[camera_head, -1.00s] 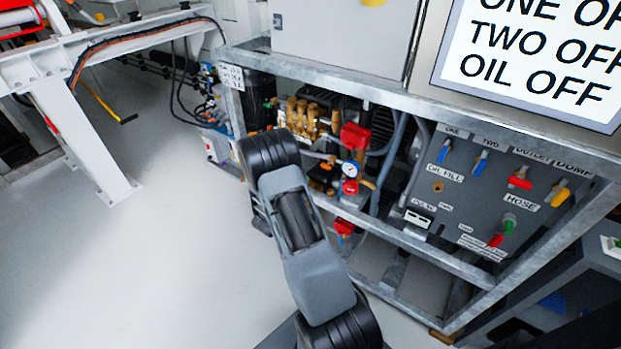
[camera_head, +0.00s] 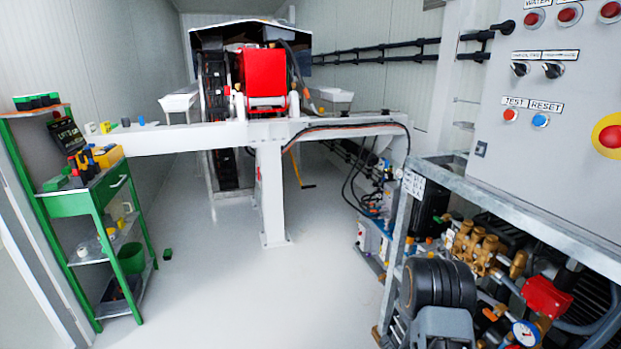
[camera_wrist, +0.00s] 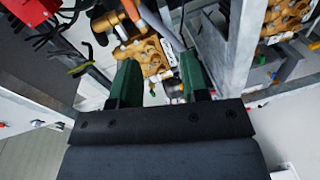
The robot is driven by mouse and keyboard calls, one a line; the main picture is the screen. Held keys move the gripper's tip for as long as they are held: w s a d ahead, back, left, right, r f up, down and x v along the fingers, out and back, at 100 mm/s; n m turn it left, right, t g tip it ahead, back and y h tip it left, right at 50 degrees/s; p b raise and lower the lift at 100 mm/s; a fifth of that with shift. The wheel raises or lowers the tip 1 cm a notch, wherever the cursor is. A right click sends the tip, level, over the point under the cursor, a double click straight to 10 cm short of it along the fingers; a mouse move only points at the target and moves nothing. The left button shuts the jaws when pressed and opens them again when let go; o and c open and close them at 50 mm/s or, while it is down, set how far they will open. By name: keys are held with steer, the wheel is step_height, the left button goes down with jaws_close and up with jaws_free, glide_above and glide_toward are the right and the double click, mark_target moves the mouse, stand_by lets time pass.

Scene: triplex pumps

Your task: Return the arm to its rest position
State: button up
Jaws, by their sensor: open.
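My arm (camera_head: 437,290) shows at the bottom right of the head view, in front of the pump frame, with only its upper part in the picture. My gripper is not visible in the head view. In the wrist view my gripper (camera_wrist: 160,82) has two green fingers standing well apart. It is open and nothing is held between the fingers. Brass pump parts (camera_wrist: 148,55) and frame posts lie beyond the fingertips; the exact distance is hard to tell.
The metal pump frame (camera_head: 530,205) with a grey control panel (camera_head: 555,110) stands on the right. A white bench (camera_head: 270,190) carrying a red unit (camera_head: 264,75) crosses the back. A green tool cart (camera_head: 92,212) is on the left.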

steer(key=w+a+f+m+t+y, duration=0.2)
steer(key=a+f+y, duration=0.4)
steer(key=a+y, duration=0.15)
steer(key=s+a+r+m+g+y+p, duration=0.15)
steer(key=a+r+y+p, duration=0.25)
steer(key=a+r+y, duration=0.6)
steer(key=s+a+r+p, duration=0.2)
steer(key=s+r, duration=0.3)
steer(key=r, duration=0.5)
steer(key=s+a+r+n+g+h+p, duration=0.1)
steer(key=s+a+r+p, duration=0.2)
steer(key=r, duration=0.7)
steer(key=s+a+r+n+p, duration=0.1)
steer(key=s+a+r+p, duration=0.2)
steer(key=s+r+p, duration=0.3)
steer(key=v, duration=0.5)
steer(key=shift+s+a, duration=0.15)
steer(key=shift+s, duration=0.25)
steer(key=shift+g+h, duration=0.25)
